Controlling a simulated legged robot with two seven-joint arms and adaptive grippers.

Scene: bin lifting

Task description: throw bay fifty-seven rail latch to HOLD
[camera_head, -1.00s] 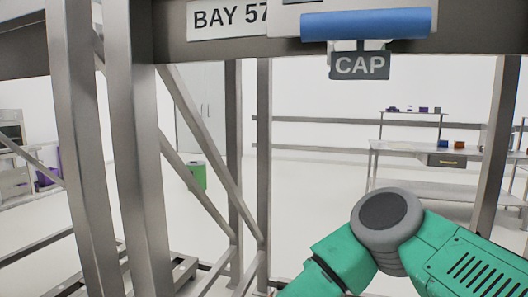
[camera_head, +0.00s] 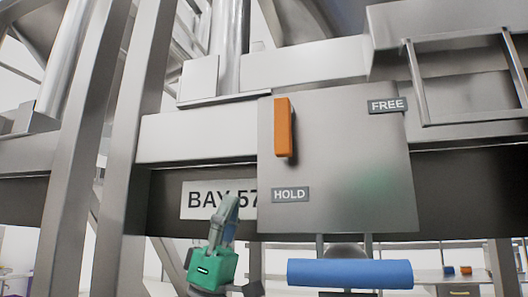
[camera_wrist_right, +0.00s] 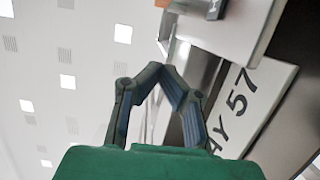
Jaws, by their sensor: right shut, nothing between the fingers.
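The bay 57 latch is an orange handle (camera_head: 284,127), upright on the left part of a square grey metal plate (camera_head: 340,160). The FREE label (camera_head: 387,105) is at the plate's upper right. The HOLD label (camera_head: 290,195) is at its lower left, below the handle. My right gripper (camera_head: 230,207) is shut and empty, below and left of the handle and apart from it, in front of the BAY 57 sign (camera_head: 205,200). In the right wrist view the gripper (camera_wrist_right: 163,72) has its fingertips together; an orange piece (camera_wrist_right: 197,5) shows at the top edge. My left gripper is not in view.
A blue bar (camera_head: 350,273) sticks out below the plate. Grey rack posts (camera_head: 75,150) stand at the left. A metal handrail frame (camera_head: 465,80) is at the upper right. The space directly in front of the plate looks clear.

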